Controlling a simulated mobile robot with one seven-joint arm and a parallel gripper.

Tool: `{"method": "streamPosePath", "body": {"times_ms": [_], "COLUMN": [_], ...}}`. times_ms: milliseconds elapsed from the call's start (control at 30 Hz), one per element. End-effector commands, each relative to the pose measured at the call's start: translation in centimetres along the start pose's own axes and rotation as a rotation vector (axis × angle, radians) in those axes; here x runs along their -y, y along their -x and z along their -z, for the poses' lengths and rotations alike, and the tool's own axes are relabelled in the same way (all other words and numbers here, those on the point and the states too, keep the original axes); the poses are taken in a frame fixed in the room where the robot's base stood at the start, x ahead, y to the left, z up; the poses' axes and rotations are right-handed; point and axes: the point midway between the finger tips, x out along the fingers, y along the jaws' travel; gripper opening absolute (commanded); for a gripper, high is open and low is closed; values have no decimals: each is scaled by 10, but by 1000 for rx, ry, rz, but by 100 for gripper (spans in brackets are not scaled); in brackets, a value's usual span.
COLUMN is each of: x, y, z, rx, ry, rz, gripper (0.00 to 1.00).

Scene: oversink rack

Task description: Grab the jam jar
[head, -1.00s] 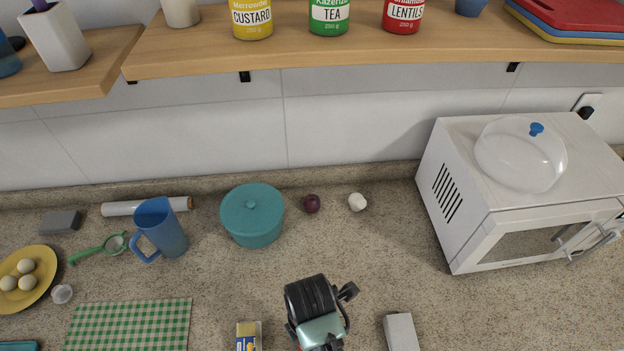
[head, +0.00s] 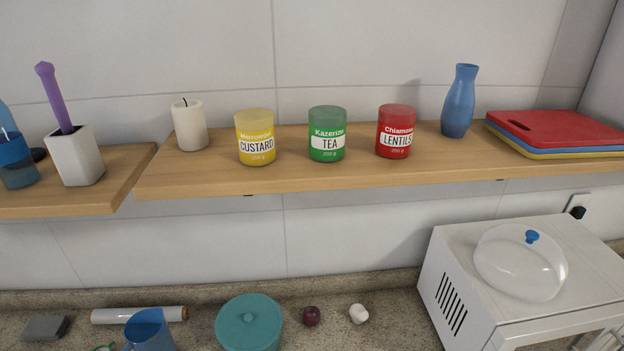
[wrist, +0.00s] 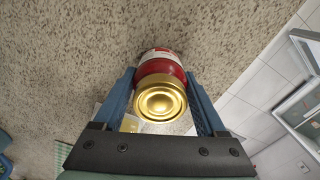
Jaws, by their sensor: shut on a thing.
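In the wrist view a red jar with a gold lid and a pale label band, the jam jar (wrist: 161,68), sits between the two blue fingers of my gripper (wrist: 163,88). The fingers press on its sides and the gold lid faces the camera. The jar's far end is partly hidden behind the lid. Neither the gripper nor this jar shows in the head view now.
The head view shows a wooden shelf (head: 300,188) with yellow custard (head: 256,137), green tea (head: 327,134) and red lentils (head: 396,131) canisters. A blue vase (head: 459,100) stands further right. On the counter below are a teal pot (head: 249,324) and a white microwave (head: 470,265).

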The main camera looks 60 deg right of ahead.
Motion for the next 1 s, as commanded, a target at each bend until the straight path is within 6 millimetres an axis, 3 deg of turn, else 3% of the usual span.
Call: {"method": "streamPosePath", "body": {"times_ms": [33,233,567,1000], "x": [0,0,-1,-1], "y": [0,0,5,76], "z": [0,0,0,0], "rx": [0,0,0,1], "ry": [0,0,0,0], "rz": [0,0,-2,-5], "gripper": [35,0,0,0]}}
